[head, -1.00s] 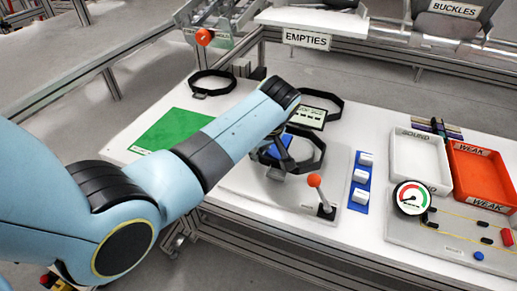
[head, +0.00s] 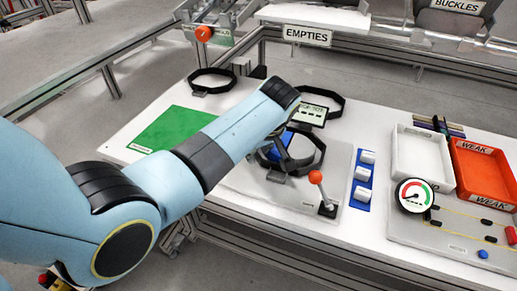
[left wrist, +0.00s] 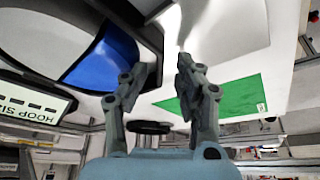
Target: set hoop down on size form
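A black hoop (head: 318,163) sits around the size form on the pale board in the head view. The form shows a blue face (head: 283,145) inside the hoop. In the left wrist view the hoop's dark band (left wrist: 128,14) runs beside the form's grey and blue body (left wrist: 103,60). My left gripper (left wrist: 167,65) has its fingers apart, with a gap between the tips. The band lies next to the left-hand finger; whether they touch is unclear. In the head view my forearm hides part of the form and hoop. My right gripper is not in view.
A small display (head: 312,114) stands behind the form, near another black hoop (head: 335,100). A third hoop (head: 212,82) lies at the back left. A red-knobbed lever (head: 316,177) stands close at front right. A green mat (head: 165,130) is clear. White (head: 420,160) and red (head: 483,175) trays are right.

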